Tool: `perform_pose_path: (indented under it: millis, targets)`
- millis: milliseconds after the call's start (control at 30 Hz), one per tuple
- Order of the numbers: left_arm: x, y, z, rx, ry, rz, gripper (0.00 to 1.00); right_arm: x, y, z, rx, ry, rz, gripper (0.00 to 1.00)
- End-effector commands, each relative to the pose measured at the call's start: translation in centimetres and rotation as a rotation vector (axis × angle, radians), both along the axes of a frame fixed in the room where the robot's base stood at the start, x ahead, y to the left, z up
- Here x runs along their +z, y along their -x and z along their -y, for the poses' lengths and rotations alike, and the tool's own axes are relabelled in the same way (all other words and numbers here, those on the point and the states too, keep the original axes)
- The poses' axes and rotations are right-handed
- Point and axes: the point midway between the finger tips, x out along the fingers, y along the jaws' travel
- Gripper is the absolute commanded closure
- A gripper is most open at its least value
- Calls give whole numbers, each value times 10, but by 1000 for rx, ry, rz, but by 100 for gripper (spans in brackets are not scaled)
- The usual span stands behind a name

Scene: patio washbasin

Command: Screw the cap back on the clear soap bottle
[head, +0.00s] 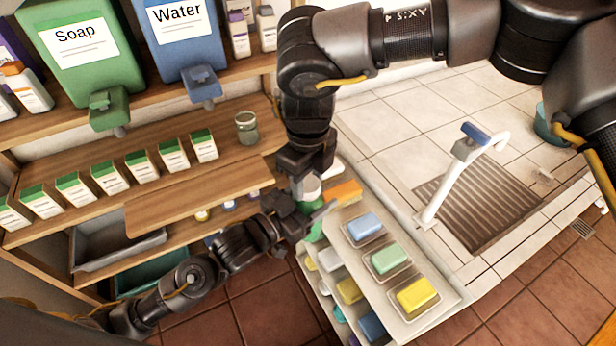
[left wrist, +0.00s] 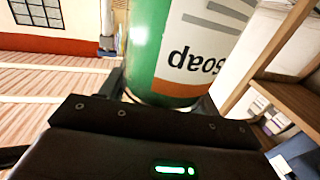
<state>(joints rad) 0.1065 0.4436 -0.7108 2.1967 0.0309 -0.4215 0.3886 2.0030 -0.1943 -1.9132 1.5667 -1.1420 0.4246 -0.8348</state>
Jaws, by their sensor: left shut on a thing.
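The soap bottle (left wrist: 185,50) fills the middle of the left wrist view. It is green with an orange and white label reading "soap" upside down. In the head view its green side (head: 315,230) shows below my left gripper, with a pale upper part (head: 310,187) above. My left gripper (head: 312,212) is shut on the bottle. My right gripper (head: 306,178) points down right over the bottle's top. Its fingers are dark and small, so I cannot tell whether they are open or shut. The cap cannot be made out; the right gripper covers the bottle's neck.
Shelves on the left hold a green soap dispenser (head: 108,98), a blue water dispenser (head: 202,82), a small glass jar (head: 246,127) and a row of cartons. A rack with colored soap bars (head: 417,295) stands right of the bottle. Beyond are a faucet (head: 462,165) and drain grate (head: 480,205).

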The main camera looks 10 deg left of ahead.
Motion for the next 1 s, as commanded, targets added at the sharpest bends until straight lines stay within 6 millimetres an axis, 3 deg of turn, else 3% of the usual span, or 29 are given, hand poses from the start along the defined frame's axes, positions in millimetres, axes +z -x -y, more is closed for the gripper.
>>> perform_pose_path:
  millis: [233, 700, 833, 967, 1000]
  targets:
    - [1, 0, 0, -1, 2, 2, 100, 0, -1, 1, -106, 0, 0, 84]
    - [1, 0, 0, -1, 2, 2, 100, 0, 0, 1, -1345, -1, 2, 84]
    - [1, 0, 0, -1, 2, 2, 100, 0, -1, 1, -1577, -3, 4, 84]
    - [1, 0, 0, -1, 2, 2, 100, 0, -1, 1, -1562, -3, 4, 84]
    - [1, 0, 0, -1, 2, 2, 100, 0, -1, 1, -1561, -3, 4, 54]
